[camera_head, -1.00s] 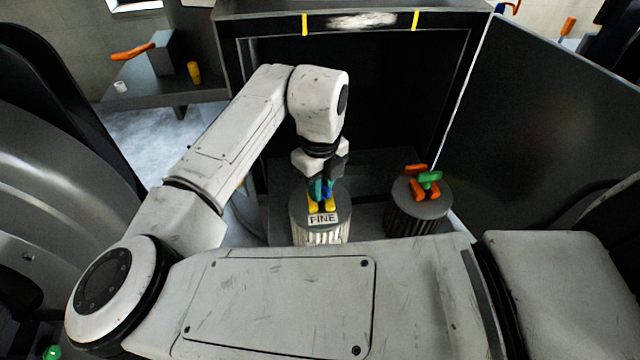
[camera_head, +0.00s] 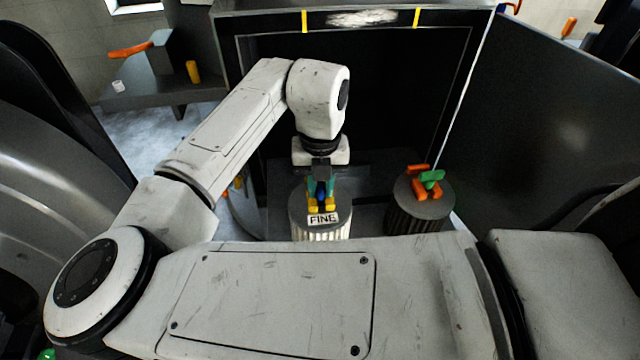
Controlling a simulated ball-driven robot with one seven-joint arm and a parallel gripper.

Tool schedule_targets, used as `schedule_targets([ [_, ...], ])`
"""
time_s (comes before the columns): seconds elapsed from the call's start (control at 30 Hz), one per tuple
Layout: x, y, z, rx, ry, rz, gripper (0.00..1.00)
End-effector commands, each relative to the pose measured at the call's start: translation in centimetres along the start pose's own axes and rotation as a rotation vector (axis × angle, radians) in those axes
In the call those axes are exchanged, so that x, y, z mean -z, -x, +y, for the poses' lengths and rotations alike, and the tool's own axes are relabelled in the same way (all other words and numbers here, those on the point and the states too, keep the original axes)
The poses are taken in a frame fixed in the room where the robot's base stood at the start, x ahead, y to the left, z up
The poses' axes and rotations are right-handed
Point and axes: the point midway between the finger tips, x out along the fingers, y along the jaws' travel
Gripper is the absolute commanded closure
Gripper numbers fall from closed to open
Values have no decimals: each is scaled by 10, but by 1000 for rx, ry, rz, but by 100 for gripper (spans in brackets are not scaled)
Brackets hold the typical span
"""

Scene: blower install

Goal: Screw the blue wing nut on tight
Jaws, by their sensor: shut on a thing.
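My gripper (camera_head: 320,187) points straight down over the white ribbed filter labelled FINE (camera_head: 322,230), in the middle of the view. Its fingers are shut on the blue wing nut (camera_head: 321,196), of which only a small part shows between them. Yellow clamp pieces (camera_head: 322,206) sit on the filter's top just below the nut. The filter stands upright inside the dark housing. How far down the nut sits on its thread is hidden by the fingers.
A dark ribbed filter (camera_head: 420,208) with a green wing nut (camera_head: 432,177) and orange pieces (camera_head: 418,187) stands to the right. A grey side panel (camera_head: 550,120) bounds the right. A side table (camera_head: 150,88) stands back left.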

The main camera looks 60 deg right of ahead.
Motion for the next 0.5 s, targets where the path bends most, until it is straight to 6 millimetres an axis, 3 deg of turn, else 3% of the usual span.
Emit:
schedule_targets([
  [0.13,-2,3,1,-2,-162,-7,100],
  [0.17,-1,4,1,-2,-173,-7,78],
  [0.5,-1,2,0,0,-164,-3,49],
])
